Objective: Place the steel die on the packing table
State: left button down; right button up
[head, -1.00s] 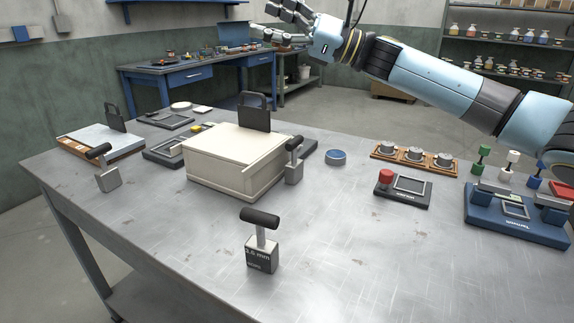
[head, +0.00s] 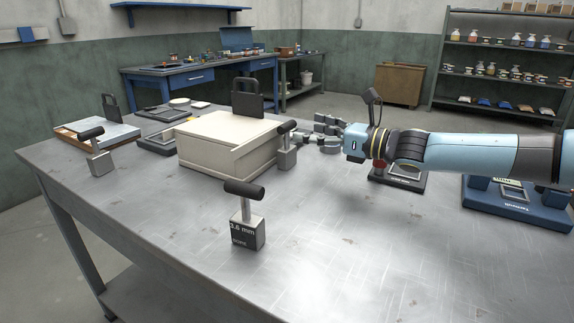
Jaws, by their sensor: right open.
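Three block-shaped steel dies with black T-handles stand upright on the grey metal table (head: 370,260). The front die (head: 248,232) is marked 3.6 mm. A second die (head: 287,158) stands against the right side of the cream box, and a third die (head: 101,163) stands at the left edge. My right gripper (head: 318,136) comes in from the right, open and empty, its fingers pointing left at the second die's handle. The fingers look close to it; I cannot tell whether they touch. My left gripper is not in view. I cannot tell which table is the packing table.
The cream box (head: 222,150) stands left of the gripper, with a dark padlock-shaped piece (head: 247,100) behind it. A black fixture (head: 400,178) and a blue fixture (head: 515,207) are at the right. A blue workbench (head: 185,78) stands behind.

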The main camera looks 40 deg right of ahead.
aim_at(290, 124)
jog(key=shift+b+x, duration=0.45)
jog(key=shift+x, duration=0.5)
jog(key=b+x, duration=0.3)
jog(key=shift+w+a, duration=0.1)
jog(key=shift+w, duration=0.1)
jog(key=shift+w+a+r+b, duration=0.15)
jog(key=shift+w+r+b, duration=0.05)
jog(key=shift+w+b, duration=0.4)
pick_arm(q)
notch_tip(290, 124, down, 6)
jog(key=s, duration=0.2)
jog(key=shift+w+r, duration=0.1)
pick_arm(e)
grip_shut()
